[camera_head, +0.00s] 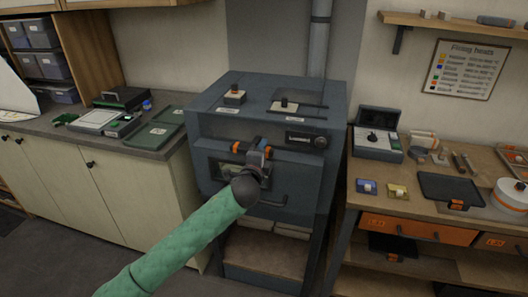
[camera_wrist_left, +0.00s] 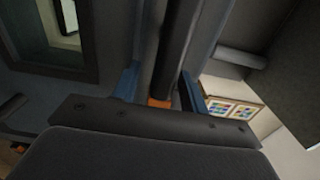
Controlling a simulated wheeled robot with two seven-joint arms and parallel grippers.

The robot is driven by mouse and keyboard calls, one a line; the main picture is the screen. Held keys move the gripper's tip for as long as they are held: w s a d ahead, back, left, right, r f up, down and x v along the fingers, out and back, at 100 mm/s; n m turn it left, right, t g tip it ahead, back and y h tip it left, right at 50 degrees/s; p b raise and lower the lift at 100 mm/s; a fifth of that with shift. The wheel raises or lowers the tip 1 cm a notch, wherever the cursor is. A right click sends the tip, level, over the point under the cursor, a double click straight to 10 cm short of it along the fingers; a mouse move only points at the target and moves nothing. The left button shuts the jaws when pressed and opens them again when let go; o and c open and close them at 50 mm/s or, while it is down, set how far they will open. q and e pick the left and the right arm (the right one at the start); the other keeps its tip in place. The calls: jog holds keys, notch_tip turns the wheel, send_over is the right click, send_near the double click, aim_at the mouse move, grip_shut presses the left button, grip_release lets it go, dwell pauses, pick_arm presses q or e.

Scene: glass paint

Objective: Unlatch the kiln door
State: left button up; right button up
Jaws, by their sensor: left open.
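The blue-grey kiln (camera_head: 225,130) stands in the middle of the head view, its front door (camera_head: 300,175) closed. The door has a window, partly hidden by my wrist, and a pull bar (camera_head: 268,203) below. A dark latch with orange parts (camera_head: 238,147) sits at the door's upper edge, partly covered by my gripper. My left gripper (camera_head: 257,144) is at the latch, fingers pointing at the kiln front. In the left wrist view a dark bar (camera_wrist_left: 172,45) with an orange part runs between its two open blue fingers (camera_wrist_left: 160,85). Contact cannot be told. My right gripper is not seen.
A cabinet counter (camera_head: 165,153) with trays stands left of the kiln. A wooden workbench (camera_head: 360,200) with a dark case (camera_head: 377,133), small blocks and a black tray (camera_head: 450,188) stands right. Two small knobbed pieces lie on the kiln top. Open floor lies in front.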

pick_arm(q)
jog(key=b+v, duration=0.2)
jog(key=v, duration=0.4)
jog(key=shift+s, duration=0.2)
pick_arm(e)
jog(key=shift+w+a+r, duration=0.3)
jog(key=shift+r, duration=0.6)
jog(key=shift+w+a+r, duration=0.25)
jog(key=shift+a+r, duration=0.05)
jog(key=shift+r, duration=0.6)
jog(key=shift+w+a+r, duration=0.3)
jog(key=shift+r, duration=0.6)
pick_arm(q)
jog(key=shift+f, duration=0.1)
